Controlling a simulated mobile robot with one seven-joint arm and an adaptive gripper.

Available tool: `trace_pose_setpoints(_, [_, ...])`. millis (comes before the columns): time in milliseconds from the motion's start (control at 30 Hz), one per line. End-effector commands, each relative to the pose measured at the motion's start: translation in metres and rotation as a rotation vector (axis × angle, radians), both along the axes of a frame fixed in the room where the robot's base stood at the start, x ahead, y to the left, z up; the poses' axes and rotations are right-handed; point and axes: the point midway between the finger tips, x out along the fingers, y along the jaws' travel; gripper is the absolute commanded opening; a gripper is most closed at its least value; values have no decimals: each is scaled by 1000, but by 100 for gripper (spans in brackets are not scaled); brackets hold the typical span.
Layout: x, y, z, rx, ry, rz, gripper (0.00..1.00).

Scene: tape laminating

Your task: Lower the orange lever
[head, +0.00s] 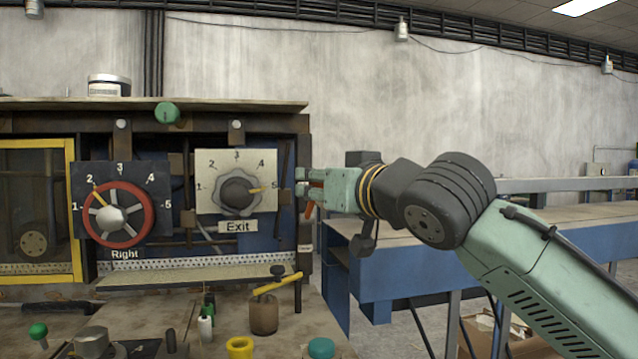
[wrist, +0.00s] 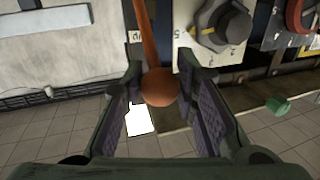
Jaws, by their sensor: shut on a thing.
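The orange lever is a thin orange rod (wrist: 147,35) ending in a round orange knob (wrist: 159,88), which sits between my fingers in the wrist view. In the head view a small part of the lever (head: 309,210) shows just below my fingers, at the right edge of the machine; the rest is hidden by my gripper. My gripper (head: 303,188) reaches in from the right, level with the Exit dial. It is shut on the lever at its knob end, with one finger on each side in the wrist view (wrist: 165,72).
The Exit dial (head: 238,193) is close left of my gripper, and the red Right handwheel (head: 113,215) is farther left. A yellow-handled lever (head: 277,284) stands below. A blue-sided bench (head: 410,270) is behind my arm at right.

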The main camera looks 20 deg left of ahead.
Motion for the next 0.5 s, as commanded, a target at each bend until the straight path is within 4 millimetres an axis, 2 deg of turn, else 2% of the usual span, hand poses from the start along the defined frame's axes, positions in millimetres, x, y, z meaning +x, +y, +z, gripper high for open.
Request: trace_pose_setpoints(500, [-1,-1,-7,14,-19,0,0])
